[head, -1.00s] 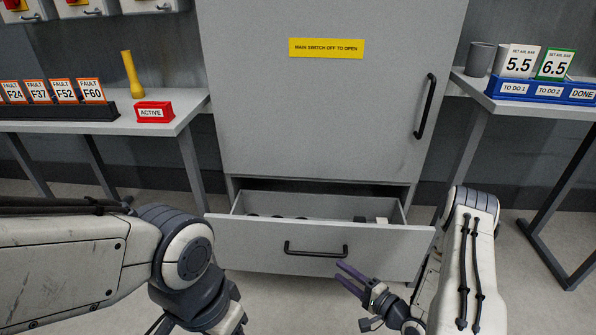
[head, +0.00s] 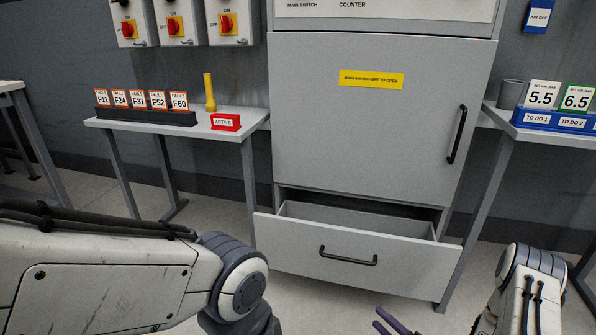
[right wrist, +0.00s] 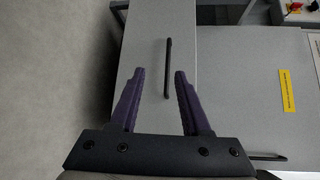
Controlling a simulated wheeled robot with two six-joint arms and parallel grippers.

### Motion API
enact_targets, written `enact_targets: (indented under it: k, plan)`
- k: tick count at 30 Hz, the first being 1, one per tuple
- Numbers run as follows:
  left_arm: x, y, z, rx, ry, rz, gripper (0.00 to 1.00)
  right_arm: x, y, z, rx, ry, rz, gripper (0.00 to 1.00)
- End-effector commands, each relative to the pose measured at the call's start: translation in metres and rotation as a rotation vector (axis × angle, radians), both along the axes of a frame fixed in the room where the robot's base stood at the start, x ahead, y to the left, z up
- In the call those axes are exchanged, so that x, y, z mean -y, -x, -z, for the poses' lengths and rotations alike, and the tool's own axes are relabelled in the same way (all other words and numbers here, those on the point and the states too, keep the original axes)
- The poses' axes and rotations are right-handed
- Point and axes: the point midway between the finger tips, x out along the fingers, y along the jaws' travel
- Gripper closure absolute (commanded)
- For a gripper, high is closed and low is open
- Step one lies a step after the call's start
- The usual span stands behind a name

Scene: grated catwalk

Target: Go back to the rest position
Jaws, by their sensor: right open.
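My right gripper (head: 392,326) is at the bottom edge of the head view, in front of the cabinet and apart from it. In the right wrist view my right gripper (right wrist: 158,88) has its two purple fingers spread, with nothing held between them. The open drawer's black handle (right wrist: 168,68) appears beyond the fingertips, not touched. My left arm comes in from the left in the head view, but its gripper is out of the frame.
A grey cabinet (head: 370,130) stands ahead with its lower drawer (head: 300,247) pulled open. A left table (head: 200,128) holds fault cards, a yellow cylinder (head: 210,92) and a red ACTIVE block (head: 225,122). A right table (head: 520,130) holds a blue card rack (head: 555,121) and grey cup (head: 510,93).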

Motion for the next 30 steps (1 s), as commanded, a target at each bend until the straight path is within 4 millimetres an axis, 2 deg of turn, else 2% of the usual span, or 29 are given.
enact_targets:
  k: [2,11,20,23,26,30]
  plan:
    - [0.0,0.0,0.0,0.0,0.0,0.0,0.5,0.001,0.0,0.0,0.0,0.003,0.002,0.53]
    - [0.0,0.0,-0.004,0.0,0.0,0.0,0.5,-0.001,-0.016,-0.004,-0.035,0.212,-0.075,0.53]
    - [0.0,0.0,-0.012,0.0,0.0,0.0,0.5,-0.019,-0.042,-0.019,-0.079,0.557,-0.22,0.53]
    - [0.0,0.0,-0.015,0.0,0.0,0.0,0.5,-0.028,-0.051,-0.033,-0.095,0.714,-0.286,0.53]
    - [0.0,0.0,-0.02,0.0,0.0,0.0,0.5,-0.042,-0.059,-0.057,-0.11,0.907,-0.367,0.53]
    - [0.0,0.0,-0.028,0.0,0.0,0.0,0.5,-0.068,-0.055,-0.105,-0.142,1.19,-0.5,0.53]
